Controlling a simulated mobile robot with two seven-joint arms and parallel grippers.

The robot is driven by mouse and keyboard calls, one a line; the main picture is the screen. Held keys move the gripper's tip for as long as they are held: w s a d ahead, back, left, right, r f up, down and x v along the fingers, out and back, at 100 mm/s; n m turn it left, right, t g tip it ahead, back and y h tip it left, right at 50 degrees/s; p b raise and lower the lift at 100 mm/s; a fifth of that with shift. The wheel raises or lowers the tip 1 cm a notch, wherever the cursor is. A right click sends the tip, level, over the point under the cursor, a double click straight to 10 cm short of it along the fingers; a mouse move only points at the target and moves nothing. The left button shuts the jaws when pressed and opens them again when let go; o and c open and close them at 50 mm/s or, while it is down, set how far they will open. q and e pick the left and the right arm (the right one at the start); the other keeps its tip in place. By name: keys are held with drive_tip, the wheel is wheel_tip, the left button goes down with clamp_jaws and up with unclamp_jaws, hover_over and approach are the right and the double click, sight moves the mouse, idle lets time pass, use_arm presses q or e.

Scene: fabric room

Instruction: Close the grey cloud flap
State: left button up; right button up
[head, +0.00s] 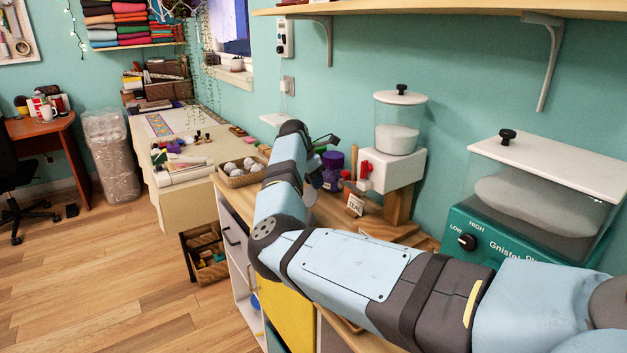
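My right arm comes in from the right and bends over the cabinet top. My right gripper (316,172) is mostly hidden behind my own arm link, above the counter; its fingers do not show clearly. My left gripper is not in view. The low cabinet (241,291) has a pale grey front panel (236,246) with a dark curved handle, left of my arm, and a yellow front (286,312) below my arm. No cloud marking can be made out, so I cannot tell whether the grey panel is the cloud flap, or whether it is open.
On the counter stand a basket of white balls (241,172), a purple jar (333,166), a white dispenser (394,165) and a green machine (508,245).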

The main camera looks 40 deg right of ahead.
sight(312, 189)
clamp_jaws()
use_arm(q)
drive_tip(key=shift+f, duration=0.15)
use_arm(e)
drive_tip(key=shift+a, duration=0.15)
drive_tip(key=shift+w+a+h+b, duration=0.15)
drive_tip(key=shift+a+h+b, duration=1)
drive_tip(key=shift+h, duration=0.35)
drive_tip(key=a+h+b, duration=0.2)
drive_tip(key=shift+w+g+h, duration=0.1)
drive_tip(key=shift+g+h, duration=0.2)
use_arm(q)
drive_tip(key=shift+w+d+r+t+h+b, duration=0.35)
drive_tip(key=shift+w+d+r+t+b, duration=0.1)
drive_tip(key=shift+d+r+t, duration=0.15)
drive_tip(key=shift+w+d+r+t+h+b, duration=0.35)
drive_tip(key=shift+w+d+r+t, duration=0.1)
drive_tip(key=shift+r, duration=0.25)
use_arm(e)
drive_tip(key=shift+a+h, duration=0.45)
drive_tip(key=shift+h, duration=0.25)
drive_tip(key=shift+r, duration=0.1)
